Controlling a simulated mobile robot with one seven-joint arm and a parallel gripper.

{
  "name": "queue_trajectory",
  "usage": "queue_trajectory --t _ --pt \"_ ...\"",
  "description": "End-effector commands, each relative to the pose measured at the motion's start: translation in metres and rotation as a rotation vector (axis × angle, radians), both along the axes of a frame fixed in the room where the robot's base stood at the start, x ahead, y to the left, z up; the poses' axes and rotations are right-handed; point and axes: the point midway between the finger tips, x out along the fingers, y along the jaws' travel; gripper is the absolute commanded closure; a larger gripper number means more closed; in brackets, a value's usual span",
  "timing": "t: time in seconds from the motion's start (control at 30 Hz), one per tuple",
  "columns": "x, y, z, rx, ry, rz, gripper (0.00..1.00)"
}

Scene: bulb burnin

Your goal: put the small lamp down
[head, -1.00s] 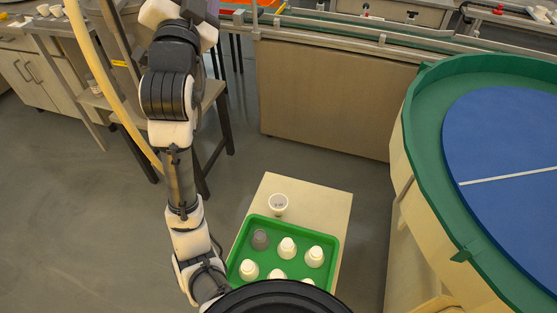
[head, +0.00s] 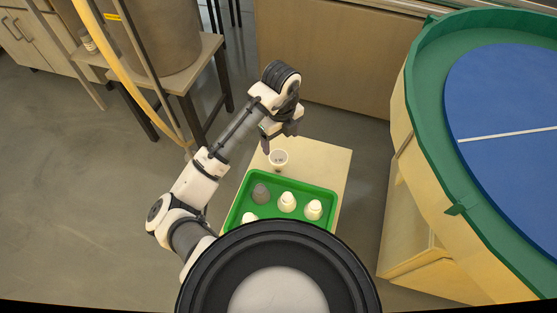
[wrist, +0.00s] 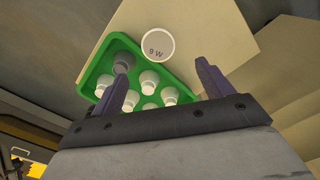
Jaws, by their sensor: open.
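A white round piece (head: 278,159) stands upright on the light wooden stand, just behind the green tray. In the wrist view its round face (wrist: 157,45) reads "9 W". The green tray (head: 328,188) holds several white lamps (head: 287,201) and one grey one (head: 261,193); my body hides the tray's near part in the head view. My gripper (head: 268,142) is above the stand's back left, near the 9 W piece. In the wrist view the fingers (wrist: 163,75) are wide apart with nothing held between them. I cannot tell which piece is the small lamp.
The wooden stand (head: 325,160) has bare room behind and right of the 9 W piece. A green-rimmed blue round table (head: 510,110) stands to the right. A workbench (head: 205,60) with a large drum and a yellow hose is at the back left.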

Motion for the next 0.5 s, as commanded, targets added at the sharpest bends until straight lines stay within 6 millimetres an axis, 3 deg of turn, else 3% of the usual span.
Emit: queue_trajectory --t 0.03,0.2,0.5 --pt "-0.001 -0.001 -0.014 -0.006 0.003 0.002 0.21" --pt "0.0 -0.001 -0.043 -0.005 0.0 0.004 0.21" --pt "0.001 0.001 -0.064 -0.002 -0.002 0.004 0.21"
